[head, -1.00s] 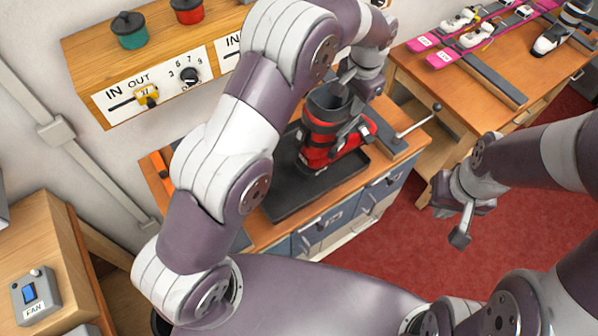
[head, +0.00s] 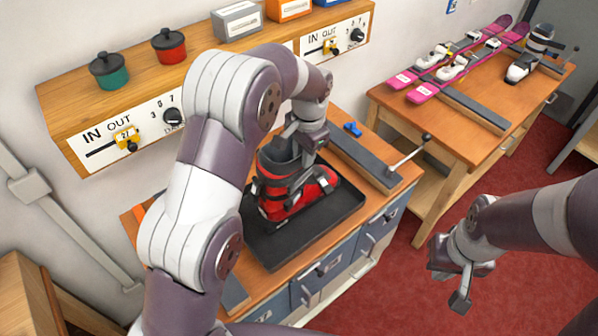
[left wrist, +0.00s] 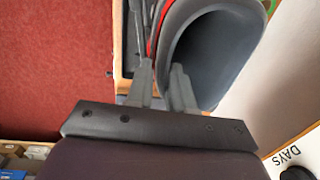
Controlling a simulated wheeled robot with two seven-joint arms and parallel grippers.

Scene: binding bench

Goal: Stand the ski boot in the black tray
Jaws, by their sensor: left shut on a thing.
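The red and black ski boot (head: 290,190) stands upright in the black tray (head: 272,255) on the bench, its toe pointing right. My left gripper (head: 304,146) is at the top of the boot's cuff, shut on the cuff wall. In the left wrist view the fingers (left wrist: 163,88) pinch the edge of the grey cuff (left wrist: 215,45), and the boot's dark opening shows beside them. The sole's contact with the tray is partly hard to see. My right gripper (head: 452,285) hangs empty over the red floor, away from the bench, with its fingers spread.
A clamp bar with a long lever (head: 408,155) and a small blue piece (head: 352,129) are right of the tray. A shelf (head: 80,145) with pots is behind. Pink skis (head: 450,75) and another boot (head: 530,55) are on the far table. Red floor is clear at right.

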